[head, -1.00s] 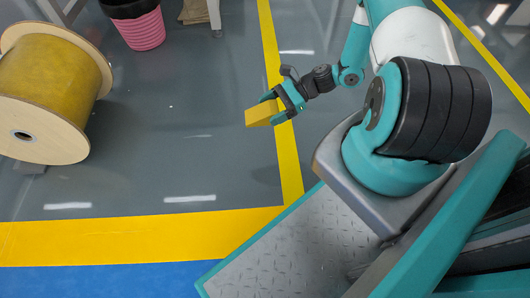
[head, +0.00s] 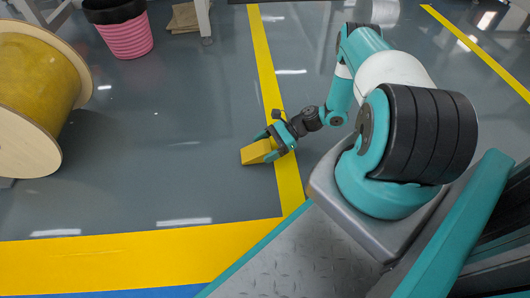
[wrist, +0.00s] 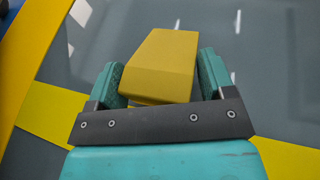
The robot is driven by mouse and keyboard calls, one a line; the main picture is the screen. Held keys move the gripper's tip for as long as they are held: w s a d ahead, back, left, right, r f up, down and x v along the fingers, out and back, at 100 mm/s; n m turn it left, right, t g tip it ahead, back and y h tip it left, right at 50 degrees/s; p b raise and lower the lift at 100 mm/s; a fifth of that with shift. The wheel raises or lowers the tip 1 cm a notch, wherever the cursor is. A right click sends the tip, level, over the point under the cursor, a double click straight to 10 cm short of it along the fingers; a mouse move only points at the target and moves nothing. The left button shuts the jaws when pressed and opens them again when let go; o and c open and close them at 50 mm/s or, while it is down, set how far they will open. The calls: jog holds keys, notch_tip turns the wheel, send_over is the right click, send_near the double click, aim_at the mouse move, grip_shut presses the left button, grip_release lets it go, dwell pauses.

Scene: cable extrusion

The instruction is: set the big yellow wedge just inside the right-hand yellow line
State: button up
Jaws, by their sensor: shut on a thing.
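The big yellow wedge (head: 257,152) is between the fingers of my gripper (head: 272,146), just left of the yellow floor line (head: 262,75) that runs up the middle of the head view. My gripper is shut on it. The wrist view shows the wedge (wrist: 165,65) between the two teal fingers (wrist: 160,85), with the line (wrist: 50,112) passing beneath the gripper. The wedge looks low over the grey floor; I cannot tell whether it touches it.
A cable spool (head: 38,95) stands at the left, and a pink bin (head: 125,38) at the back. A wide yellow band (head: 110,262) crosses the front. The grey floor (head: 170,140) left of the wedge is clear. Another yellow line (head: 475,45) runs at the far right.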

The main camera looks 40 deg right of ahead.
jog(key=shift+f, duration=0.25)
jog(key=shift+f, duration=0.1)
jog(key=o, duration=1.3)
